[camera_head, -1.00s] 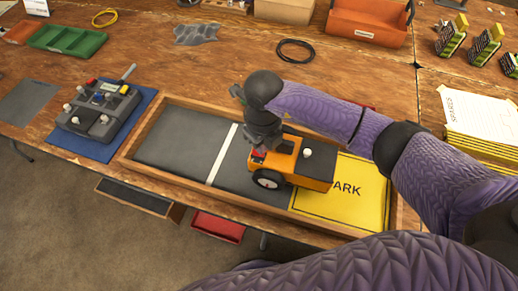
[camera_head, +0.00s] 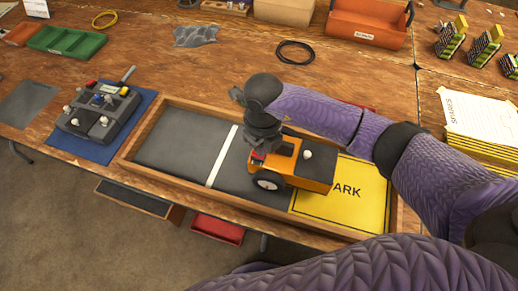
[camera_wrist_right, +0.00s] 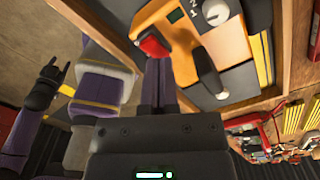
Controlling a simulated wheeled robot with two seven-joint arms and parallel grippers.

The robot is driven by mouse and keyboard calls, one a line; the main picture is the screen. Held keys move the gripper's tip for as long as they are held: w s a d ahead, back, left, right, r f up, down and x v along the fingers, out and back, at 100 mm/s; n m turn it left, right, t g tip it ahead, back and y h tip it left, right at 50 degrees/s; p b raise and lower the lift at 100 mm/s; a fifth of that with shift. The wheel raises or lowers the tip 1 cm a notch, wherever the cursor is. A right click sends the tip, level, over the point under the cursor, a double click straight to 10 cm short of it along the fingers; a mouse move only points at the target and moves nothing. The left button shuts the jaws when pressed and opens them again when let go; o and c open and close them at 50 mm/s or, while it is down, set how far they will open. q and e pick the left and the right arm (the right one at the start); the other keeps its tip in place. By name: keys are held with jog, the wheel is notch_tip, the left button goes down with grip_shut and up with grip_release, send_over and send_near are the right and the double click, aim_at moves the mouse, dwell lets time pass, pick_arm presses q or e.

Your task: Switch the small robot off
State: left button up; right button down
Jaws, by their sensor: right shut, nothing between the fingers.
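The small robot (camera_head: 318,170) is orange with a dark top, a white knob and a black-and-white wheel. It stands in the wooden-framed pit, partly over the yellow PARK pad (camera_head: 345,200). Its red switch (camera_wrist_right: 152,43) shows in the right wrist view, beside a numbered white dial (camera_wrist_right: 215,12). My right gripper (camera_head: 260,146) is over the robot's left end, pointing down. In the wrist view its shut fingers (camera_wrist_right: 158,75) reach the red switch; whether they touch it I cannot tell. My left gripper (camera_wrist_right: 52,78) shows small at the wrist view's left, its fingers apart.
A grey control box (camera_head: 98,112) with knobs lies on a blue mat left of the pit (camera_head: 130,150). The pit's dark left half, crossed by a white line (camera_head: 222,155), is clear. A black cable ring (camera_head: 295,52) and a SPARES stack (camera_head: 478,120) lie behind and right.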

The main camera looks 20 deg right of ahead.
notch_tip(320, 180, up, 6)
jog(key=p, duration=0.4)
jog(key=shift+r+p, duration=0.2)
jog(key=shift+p, duration=0.15)
jog(key=shift+f, duration=0.1)
